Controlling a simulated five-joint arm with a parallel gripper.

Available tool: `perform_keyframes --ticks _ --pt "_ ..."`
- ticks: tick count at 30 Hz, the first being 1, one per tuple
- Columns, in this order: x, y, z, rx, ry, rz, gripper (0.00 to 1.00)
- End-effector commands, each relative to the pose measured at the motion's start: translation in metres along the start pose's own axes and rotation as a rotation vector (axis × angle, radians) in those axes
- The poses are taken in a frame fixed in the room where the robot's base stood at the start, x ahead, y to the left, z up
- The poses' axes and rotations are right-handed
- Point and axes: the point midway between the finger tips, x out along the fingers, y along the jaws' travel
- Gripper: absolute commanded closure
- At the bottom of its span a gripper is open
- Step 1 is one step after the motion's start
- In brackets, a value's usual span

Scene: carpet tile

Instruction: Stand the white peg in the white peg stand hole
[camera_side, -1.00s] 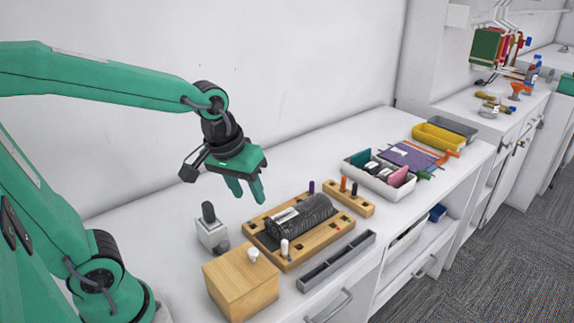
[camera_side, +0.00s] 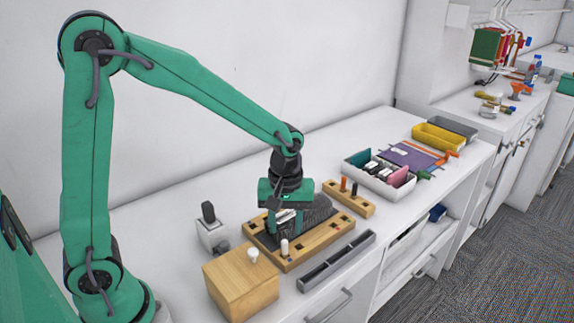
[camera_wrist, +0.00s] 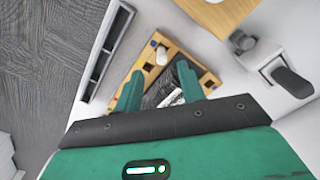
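The white peg (camera_side: 284,247) stands upright at the near corner of a wooden board (camera_side: 306,256). It also shows in the wrist view (camera_wrist: 161,55). The smaller wooden peg stand (camera_side: 352,204) is further back on the right and holds an orange peg (camera_side: 343,184) and a black peg (camera_side: 354,189). I cannot make out which hole is the white one. My gripper (camera_side: 285,212) points down over the board, behind the white peg. In the wrist view its two fingers (camera_wrist: 158,88) are apart, with the peg beyond their tips and nothing visibly held.
A dark ribbed object (camera_side: 318,214) lies on the board, under and beside my gripper. A wooden block (camera_side: 240,285) with a small white knob (camera_side: 253,255) stands to the left, near a grey device (camera_side: 212,235). A long grey tray (camera_side: 337,262) lies along the front edge.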

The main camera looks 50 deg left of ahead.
Motion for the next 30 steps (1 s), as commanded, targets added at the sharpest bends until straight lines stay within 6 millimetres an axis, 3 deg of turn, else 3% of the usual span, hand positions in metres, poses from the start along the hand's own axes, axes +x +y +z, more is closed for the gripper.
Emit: perform_keyframes --ticks 12,23,30 --pt "0.023 -0.001 0.0 0.002 -0.001 -0.002 0.61" --pt "0.032 -0.001 0.0 0.002 0.0 0.0 0.61" --pt "0.058 -0.004 0.001 0.002 -0.002 -0.004 0.61"
